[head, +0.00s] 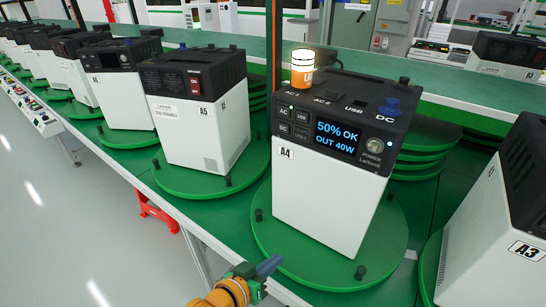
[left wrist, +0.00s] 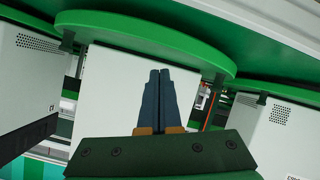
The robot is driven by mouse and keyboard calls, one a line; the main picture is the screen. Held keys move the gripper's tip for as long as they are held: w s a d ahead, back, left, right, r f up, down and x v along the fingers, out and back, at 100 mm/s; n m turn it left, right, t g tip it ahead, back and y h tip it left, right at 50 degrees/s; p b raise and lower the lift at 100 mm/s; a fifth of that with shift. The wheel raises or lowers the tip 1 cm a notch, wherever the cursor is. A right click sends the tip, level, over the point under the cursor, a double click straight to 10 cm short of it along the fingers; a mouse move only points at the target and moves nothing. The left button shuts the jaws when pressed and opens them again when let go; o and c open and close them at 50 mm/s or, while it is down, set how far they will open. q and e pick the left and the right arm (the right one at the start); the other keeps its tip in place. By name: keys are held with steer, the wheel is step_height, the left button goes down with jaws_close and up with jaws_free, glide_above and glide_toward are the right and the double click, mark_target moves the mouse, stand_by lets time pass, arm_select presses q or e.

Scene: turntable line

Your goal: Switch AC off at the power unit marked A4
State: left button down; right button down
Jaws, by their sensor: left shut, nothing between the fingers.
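The power unit marked A4 (head: 320,205) stands upright on a green turntable (head: 290,270), its front facing me. Its dark top panel has an AC button (head: 284,113) with a small green light at it, beside USB, DC and USB-C buttons. Its screen (head: 336,137) reads "50% OK OUT 40W", with a round POWER button (head: 375,146) to the right. My left gripper (head: 270,265) is shut and empty, low in front of A4 and below the panel. In the left wrist view its closed fingers (left wrist: 158,95) point at a white body, seen upside down. My right gripper is not in view.
An orange and white beacon (head: 302,68) stands on A4's top. Unit A5 (head: 200,125) stands to the left and A3 (head: 490,235) to the right, each on its own turntable. A red stool (head: 155,211) is under the line. The floor at left is clear.

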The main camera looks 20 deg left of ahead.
arm_select(q)
steer(key=w+r+n+t+h, duration=0.1)
steer(key=w+r+t, duration=0.2)
steer(key=r, duration=0.5)
steer(key=n+t+h, duration=0.1)
steer(key=n+t, duration=0.4)
steer(key=t, duration=0.3)
glide_toward(284, 111)
step_height(284, 111, down, 3)
steer(key=s+d, duration=0.2)
steer(key=s+a+r+n+t+y, duration=0.2)
steer(key=a+r+n+t+y, duration=0.1)
steer(key=r+n+t, duration=0.1)
step_height(284, 111, up, 3)
steer(key=shift+a+f+n+y, duration=0.2)
steer(key=shift+f+n+y, duration=0.1)
steer(key=shift+n, duration=0.2)
steer(key=w+d+b, duration=0.3)
steer(key=w, duration=0.5)
steer(key=shift+w, duration=0.15)
